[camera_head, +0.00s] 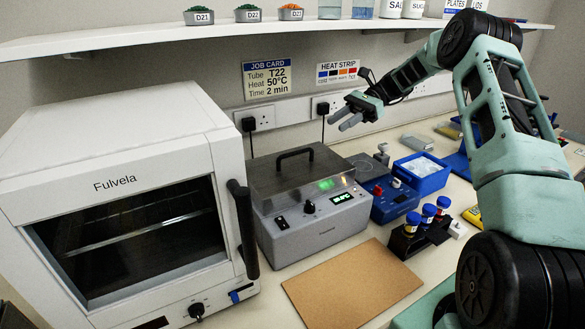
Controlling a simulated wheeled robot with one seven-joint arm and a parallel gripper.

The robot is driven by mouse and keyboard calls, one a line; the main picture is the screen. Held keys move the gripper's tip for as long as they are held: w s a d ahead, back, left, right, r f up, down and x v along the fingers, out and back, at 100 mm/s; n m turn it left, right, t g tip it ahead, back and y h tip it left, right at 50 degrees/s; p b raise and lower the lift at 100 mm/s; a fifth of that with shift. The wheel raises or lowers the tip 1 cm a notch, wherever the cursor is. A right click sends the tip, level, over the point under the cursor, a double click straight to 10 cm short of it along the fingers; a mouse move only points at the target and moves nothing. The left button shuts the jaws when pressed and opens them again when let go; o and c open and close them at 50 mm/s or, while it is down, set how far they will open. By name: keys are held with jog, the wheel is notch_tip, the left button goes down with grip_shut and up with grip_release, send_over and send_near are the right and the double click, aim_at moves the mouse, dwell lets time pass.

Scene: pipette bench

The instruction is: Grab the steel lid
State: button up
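The steel lid (277,176) is a grey box-shaped cover with a black arched handle (294,155) on top. It sits on a grey heating device (318,222) with a lit green display, right of the white oven. My gripper (344,119) is up in the air near the back wall, above and to the right of the lid in the picture. Its two grey fingers point left with a gap between them, and I see nothing held. The gripper is apart from the lid and its handle.
A white oven (110,140) stands at left. A shelf (190,34) runs overhead along the wall. Right of the device are a blue instrument (386,205), a blue tray (424,184) and a rack of blue-capped tubes (408,243). A brown board (350,287) lies bare in front.

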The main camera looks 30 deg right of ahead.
jog(key=p, duration=0.4)
send_near(296, 153)
jog(key=x, duration=0.2)
jog(key=w+x, duration=0.1)
jog(key=x, duration=0.1)
jog(key=shift+a+f, duration=0.25)
jog(key=shift+a, duration=0.1)
jog(key=p+x, duration=0.3)
jog(key=x, duration=0.1)
jog(key=shift+s+a+r, duration=0.1)
jog(key=shift+s+r, duration=0.05)
jog(key=shift+s, duration=0.1)
jog(key=shift+a+f, duration=0.4)
jog(key=shift+a, duration=0.05)
grip_shut()
